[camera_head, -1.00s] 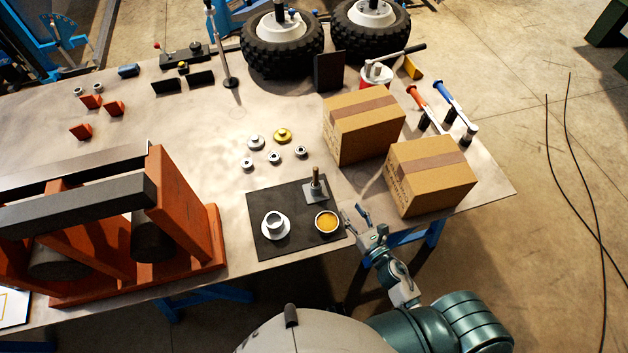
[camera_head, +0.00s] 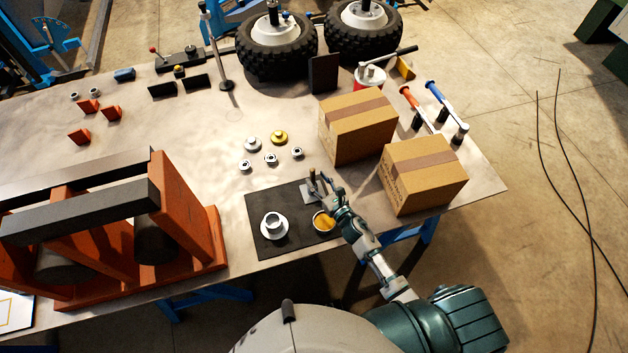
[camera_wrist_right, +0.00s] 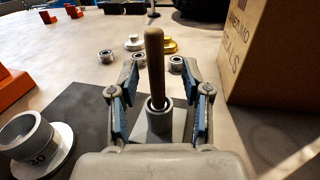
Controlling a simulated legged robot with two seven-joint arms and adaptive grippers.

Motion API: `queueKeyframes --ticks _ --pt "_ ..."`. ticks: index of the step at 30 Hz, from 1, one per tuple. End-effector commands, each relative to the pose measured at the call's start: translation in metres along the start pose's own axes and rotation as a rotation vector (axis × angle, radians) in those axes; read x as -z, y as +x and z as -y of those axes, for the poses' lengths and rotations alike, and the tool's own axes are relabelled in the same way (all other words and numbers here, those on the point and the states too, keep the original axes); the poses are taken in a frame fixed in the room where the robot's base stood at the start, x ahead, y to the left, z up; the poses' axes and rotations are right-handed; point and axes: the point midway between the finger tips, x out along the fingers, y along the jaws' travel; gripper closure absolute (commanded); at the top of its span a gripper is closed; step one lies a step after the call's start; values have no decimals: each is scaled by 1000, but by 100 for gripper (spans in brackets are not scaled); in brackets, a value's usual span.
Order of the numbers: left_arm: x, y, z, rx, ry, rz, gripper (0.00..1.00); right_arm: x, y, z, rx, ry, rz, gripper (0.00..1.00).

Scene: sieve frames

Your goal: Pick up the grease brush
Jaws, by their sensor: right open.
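The grease brush (camera_wrist_right: 155,60) stands upright with its wooden handle up, in a round metal holder (camera_wrist_right: 159,118) on a square plate. In the head view the holder's plate (camera_head: 307,194) sits at the back right of the black mat (camera_head: 262,212). My right gripper (camera_head: 320,182) is at the brush. In the wrist view its open blue-padded fingers (camera_wrist_right: 160,98) stand on both sides of the handle, with a gap on each side. The bristle end is hidden in the holder. My left gripper is not in view.
Cardboard boxes (camera_head: 424,174) stand close on the right. Several metal rings lie behind the mat.

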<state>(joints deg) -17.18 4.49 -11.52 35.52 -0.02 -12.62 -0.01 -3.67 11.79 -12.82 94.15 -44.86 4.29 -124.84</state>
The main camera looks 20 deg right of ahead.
Motion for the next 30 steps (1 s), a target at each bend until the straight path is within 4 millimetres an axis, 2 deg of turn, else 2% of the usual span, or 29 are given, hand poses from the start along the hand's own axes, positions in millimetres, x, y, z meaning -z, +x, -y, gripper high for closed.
queueKeyframes --ticks 3,6,13,14,19,30 --pt "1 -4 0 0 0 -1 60 -2 19 -1 1 1 2 52" --pt "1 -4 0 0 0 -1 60 -1 27 0 0 3 1 52" --pt "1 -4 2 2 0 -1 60 0 27 1 0 4 1 52" --pt "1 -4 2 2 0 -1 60 0 27 2 0 5 1 57" --pt "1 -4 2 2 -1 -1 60 0 27 1 0 4 1 99" --pt "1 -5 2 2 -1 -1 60 -4 28 0 -1 0 1 100"
